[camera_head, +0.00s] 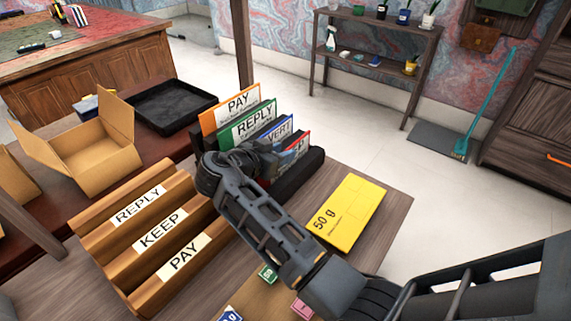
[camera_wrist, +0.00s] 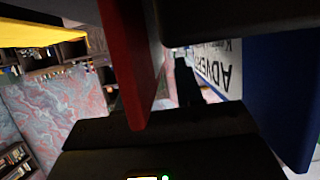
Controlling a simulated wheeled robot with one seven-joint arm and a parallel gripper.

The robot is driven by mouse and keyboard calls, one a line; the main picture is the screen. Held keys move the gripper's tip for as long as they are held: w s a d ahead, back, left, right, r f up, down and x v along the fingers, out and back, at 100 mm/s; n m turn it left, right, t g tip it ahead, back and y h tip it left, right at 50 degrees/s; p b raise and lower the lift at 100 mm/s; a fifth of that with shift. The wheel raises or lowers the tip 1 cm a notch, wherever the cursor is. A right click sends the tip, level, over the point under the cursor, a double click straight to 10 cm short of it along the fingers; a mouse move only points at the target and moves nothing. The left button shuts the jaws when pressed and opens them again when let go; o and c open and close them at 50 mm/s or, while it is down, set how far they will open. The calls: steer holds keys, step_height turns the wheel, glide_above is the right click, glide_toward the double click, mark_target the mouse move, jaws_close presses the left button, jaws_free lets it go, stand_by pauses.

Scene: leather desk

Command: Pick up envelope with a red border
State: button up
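The red-bordered envelope (camera_head: 301,137) stands at the right end of a row in a dark rack. Its white label is mostly hidden by my wrist, leaving a "P" in sight. My gripper (camera_head: 272,160) is at the rack, right by this envelope; its fingertips are hidden in the head view. In the wrist view, a red panel (camera_wrist: 130,55) is close on the left. A blue-edged "ADVERT" envelope (camera_wrist: 215,65) is on the right. Dark parts fill the top and bottom, and I cannot tell whether the fingers hold anything.
Green REPLY (camera_head: 253,128) and orange PAY (camera_head: 232,108) envelopes stand close by. The wooden sorter (camera_head: 150,245) with REPLY, KEEP and PAY slots is at front left. A yellow 50 g envelope (camera_head: 348,212) lies right of my arm. A cardboard box (camera_head: 88,160) and black tray (camera_head: 172,105) are behind.

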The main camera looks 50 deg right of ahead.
jaws_close()
stand_by(0.7)
